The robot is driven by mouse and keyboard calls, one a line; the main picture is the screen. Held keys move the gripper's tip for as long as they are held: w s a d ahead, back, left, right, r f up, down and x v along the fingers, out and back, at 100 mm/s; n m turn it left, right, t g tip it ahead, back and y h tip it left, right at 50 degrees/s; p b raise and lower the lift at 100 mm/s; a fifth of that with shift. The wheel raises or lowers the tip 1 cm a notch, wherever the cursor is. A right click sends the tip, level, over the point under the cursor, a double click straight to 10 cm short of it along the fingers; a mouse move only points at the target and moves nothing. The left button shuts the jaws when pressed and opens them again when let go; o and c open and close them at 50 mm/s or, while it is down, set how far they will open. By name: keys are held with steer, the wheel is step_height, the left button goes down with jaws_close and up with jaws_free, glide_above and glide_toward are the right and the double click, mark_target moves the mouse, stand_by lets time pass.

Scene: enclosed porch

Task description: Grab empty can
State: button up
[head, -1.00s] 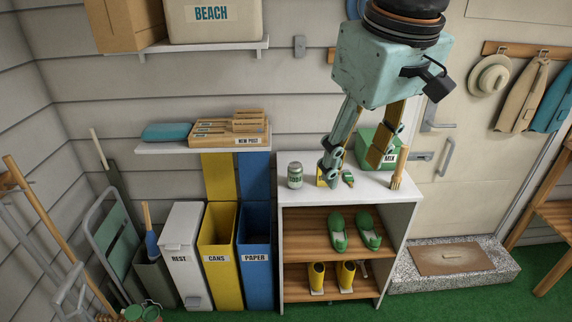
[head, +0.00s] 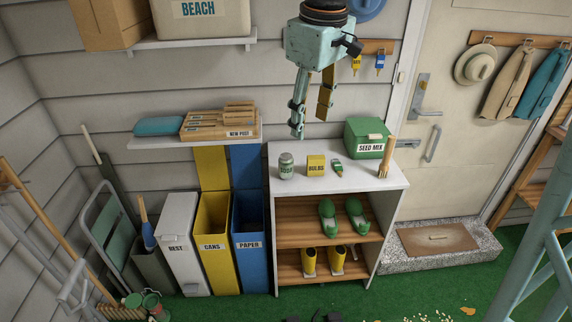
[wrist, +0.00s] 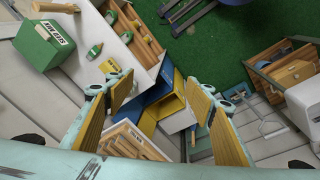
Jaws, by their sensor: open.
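A greenish-grey can labelled like soda (head: 286,166) stands upright on the left part of the white top of a shelf unit (head: 381,180). My gripper (head: 310,122) is open and empty, fingers pointing down. In the head view it appears above the shelf top, higher than the can and a little to its right, apart from it. In the wrist view my gripper (wrist: 162,92) shows both fingers spread with nothing between them. I cannot clearly pick out the can in the wrist view.
Left stand the REST bin (head: 178,245), yellow CANS bin (head: 214,260) and blue PAPER bin (head: 250,262).

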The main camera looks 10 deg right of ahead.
steer(key=w+f+n+g+p, duration=0.15)
steer(key=w+f, duration=0.25)
steer(key=w, duration=0.4)
steer(key=w+f+n+t+p, duration=0.1)
steer(key=w+f+n+p, duration=0.2)
steer(key=w, duration=0.5)
steer(key=n+g+p, duration=0.2)
steer(key=n+p, duration=0.1)
steer(key=p, duration=0.2)
glide_above(286, 156)
steer(key=shift+m+t, duration=0.25)
steer(key=shift+s+f, duration=0.1)
steer(key=shift+f, duration=6.85)
steer(key=shift+f, duration=0.1)
step_height(286, 156, down, 7)
steer(key=shift+f, duration=0.7)
steer(key=shift+a+f, duration=0.15)
steer(key=shift+f, duration=2.45)
